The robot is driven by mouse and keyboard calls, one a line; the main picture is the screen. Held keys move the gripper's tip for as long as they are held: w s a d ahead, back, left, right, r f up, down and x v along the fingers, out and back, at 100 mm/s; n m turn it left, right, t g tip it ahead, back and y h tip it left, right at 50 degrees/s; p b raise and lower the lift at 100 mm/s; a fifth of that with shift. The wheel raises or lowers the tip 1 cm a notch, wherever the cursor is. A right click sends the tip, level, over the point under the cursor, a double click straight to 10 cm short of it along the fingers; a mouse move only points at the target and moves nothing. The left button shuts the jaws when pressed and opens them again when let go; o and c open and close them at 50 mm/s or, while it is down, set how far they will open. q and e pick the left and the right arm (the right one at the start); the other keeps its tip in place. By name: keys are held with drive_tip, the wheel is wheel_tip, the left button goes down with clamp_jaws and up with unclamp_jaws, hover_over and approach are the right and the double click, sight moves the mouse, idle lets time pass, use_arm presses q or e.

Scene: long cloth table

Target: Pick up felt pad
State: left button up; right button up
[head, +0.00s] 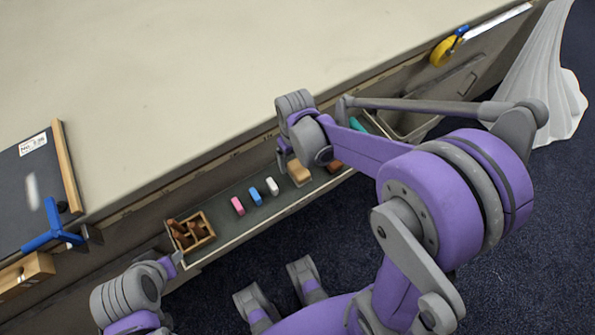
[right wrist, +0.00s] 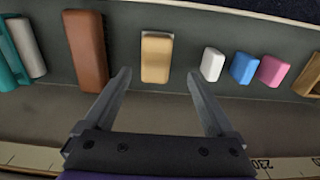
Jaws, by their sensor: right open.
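The felt pad, which I take to be the tan block (head: 299,173), lies in the long tray on the table's side. In the right wrist view the tan felt pad (right wrist: 156,55) is centred ahead of my right gripper (right wrist: 158,75). The jaws are open and empty, with one finger to each side of the pad's near end; I cannot tell the height gap. In the head view my right gripper (head: 285,160) hangs over the tray beside the pad. My left gripper (head: 172,264) is near the tray's left end; its jaws are too unclear to judge.
The tray (head: 215,249) also holds a brown block (right wrist: 86,50), a white block (head: 272,186), a blue block (head: 255,196), a pink block (head: 237,206), a teal item (head: 356,124) and a wooden box (head: 190,231). The table top (head: 200,80) is largely clear. A blackboard (head: 35,190) lies left.

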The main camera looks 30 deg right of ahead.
sight(299, 168)
drive_tip(key=shift+s+d+f+b, duration=0.1)
drive_tip(key=shift+d+f+b, duration=0.05)
drive_tip(key=shift+f, duration=0.75)
drive_tip(key=shift+s+d+f+b, duration=0.1)
drive_tip(key=shift+f+b, duration=0.1)
drive_tip(key=shift+f, duration=0.75)
drive_tip(key=shift+d+f+b, duration=0.15)
drive_tip(key=shift+f, duration=0.75)
clamp_jaws()
drive_tip(key=shift+r+p, duration=1)
drive_tip(key=shift+r, duration=4.05)
